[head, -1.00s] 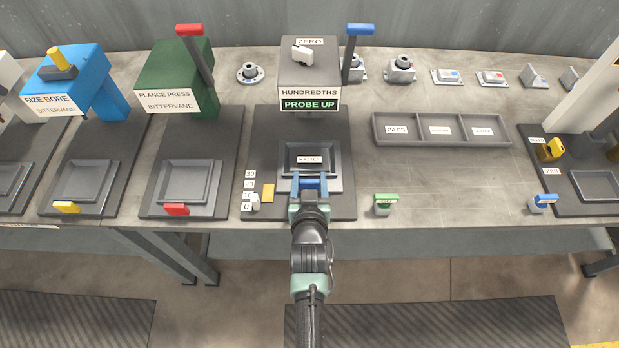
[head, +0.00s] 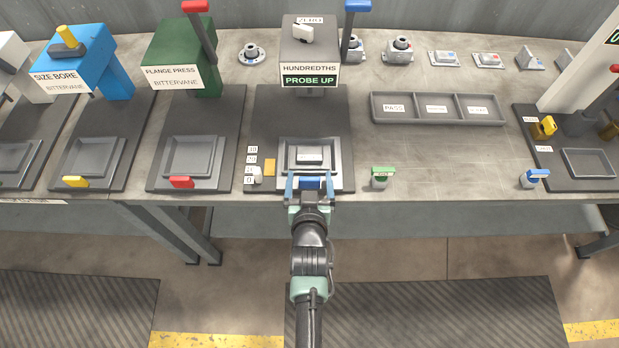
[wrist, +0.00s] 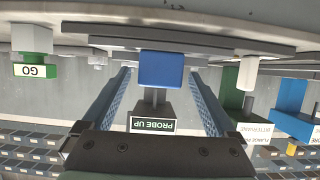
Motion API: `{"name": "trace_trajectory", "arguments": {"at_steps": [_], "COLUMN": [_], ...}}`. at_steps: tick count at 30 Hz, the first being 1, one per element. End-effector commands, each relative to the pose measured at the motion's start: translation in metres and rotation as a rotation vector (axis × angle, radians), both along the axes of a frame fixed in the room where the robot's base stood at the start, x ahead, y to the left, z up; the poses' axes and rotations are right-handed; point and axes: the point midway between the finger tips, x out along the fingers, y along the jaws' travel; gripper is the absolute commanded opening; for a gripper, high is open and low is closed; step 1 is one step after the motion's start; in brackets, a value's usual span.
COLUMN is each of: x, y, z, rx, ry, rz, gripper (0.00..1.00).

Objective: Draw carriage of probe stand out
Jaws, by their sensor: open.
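The probe stand (head: 309,50) is a grey column with a lit PROBE UP display (head: 309,81) on a dark base plate (head: 264,110). Its carriage (head: 333,160) is a light grey tray with a small block on it, at the front part of the plate. The carriage's blue handle (head: 309,183) faces me. My gripper (head: 309,177) is open, with one finger on each side of the handle. In the wrist view, the handle (wrist: 161,70) sits between the blue fingers, with gaps visible on both sides.
A white slider with number labels and a yellow tab (head: 270,167) stand left of the carriage. A green GO block (head: 382,177) is to the right. The flange press (head: 180,62) is left. A three-part tray (head: 437,121) lies behind right.

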Motion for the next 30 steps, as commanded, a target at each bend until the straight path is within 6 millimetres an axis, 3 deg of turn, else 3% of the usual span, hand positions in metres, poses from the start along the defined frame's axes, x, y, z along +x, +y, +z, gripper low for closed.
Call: {"name": "trace_trajectory", "arguments": {"at_steps": [8,21,30], "x": [-0.013,-0.086,-0.116], "y": [0.0,0.001,0.0], "z": [0.005,0.034,0.048], "rx": [0.001,0.0,0.0], "ry": [0.0,0.002,0.0], "rz": [0.0,0.001,0.0], "gripper": [0.93,0.93,0.93]}}
